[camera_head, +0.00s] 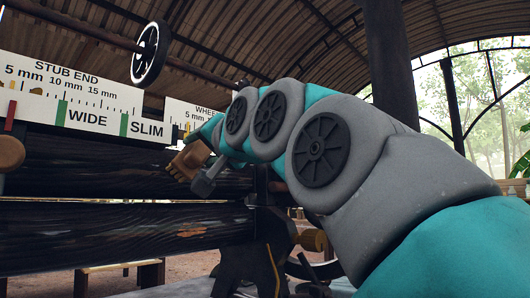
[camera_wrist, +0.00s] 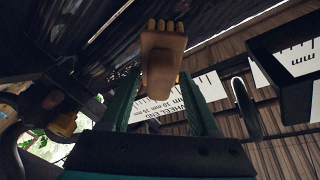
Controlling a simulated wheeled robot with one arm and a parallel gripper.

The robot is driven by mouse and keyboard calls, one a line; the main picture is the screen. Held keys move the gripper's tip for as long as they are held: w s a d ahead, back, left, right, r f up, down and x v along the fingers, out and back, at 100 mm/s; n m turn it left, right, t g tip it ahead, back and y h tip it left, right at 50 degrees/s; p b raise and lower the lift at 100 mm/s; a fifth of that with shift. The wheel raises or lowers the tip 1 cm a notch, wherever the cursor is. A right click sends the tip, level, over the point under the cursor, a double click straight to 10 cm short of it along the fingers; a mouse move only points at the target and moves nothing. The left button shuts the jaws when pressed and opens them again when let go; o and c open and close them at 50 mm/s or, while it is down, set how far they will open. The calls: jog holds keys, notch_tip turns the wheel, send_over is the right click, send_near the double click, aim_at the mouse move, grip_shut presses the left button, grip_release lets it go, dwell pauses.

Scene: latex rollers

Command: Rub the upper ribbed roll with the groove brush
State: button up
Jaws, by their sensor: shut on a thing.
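The groove brush (camera_head: 188,160) is a tan wooden block in front of the right part of the upper ribbed roll (camera_head: 90,168), a dark horizontal cylinder. My gripper (camera_head: 207,176) is shut on the brush. In the wrist view the brush (camera_wrist: 163,55) stands between the two green fingers of my gripper (camera_wrist: 161,88), its pale bristle tufts pointing toward the top of the picture. Dark ribbed surface (camera_wrist: 105,45) shows beside it. I cannot tell whether the bristles touch the roll. My arm hides the roll's right end.
A lower dark roll (camera_head: 120,238) lies below the upper one. A white scale board (camera_head: 75,95) marked STUB END, WIDE and SLIM stands above the rolls. A black handwheel (camera_head: 150,53) is above it. A wooden knob (camera_head: 11,152) is at the left.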

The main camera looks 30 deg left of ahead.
jog(key=shift+w+d+f, duration=0.1)
jog(key=shift+w+d, duration=0.05)
jog(key=shift+w, duration=0.5)
jog(key=shift+w+d+f, duration=0.1)
jog(key=shift+w, duration=0.55)
jog(key=w+d+p, duration=0.1)
jog(key=w+d, duration=0.2)
jog(key=w, duration=0.7)
jog(key=shift+d+r, duration=0.1)
jog(key=shift+s+d+r, duration=0.25)
jog(key=shift+d+r, duration=0.05)
jog(key=shift+d, duration=0.6)
jog(key=shift+s+d+r, duration=0.25)
jog(key=shift+d, duration=0.65)
jog(key=shift+s+d+r, duration=0.25)
jog(key=shift+d+r, duration=0.05)
jog(key=shift+d, duration=0.6)
jog(key=shift+d, duration=0.1)
jog(key=d, duration=0.1)
jog(key=s+d+r, duration=0.1)
jog(key=shift+d, duration=0.3)
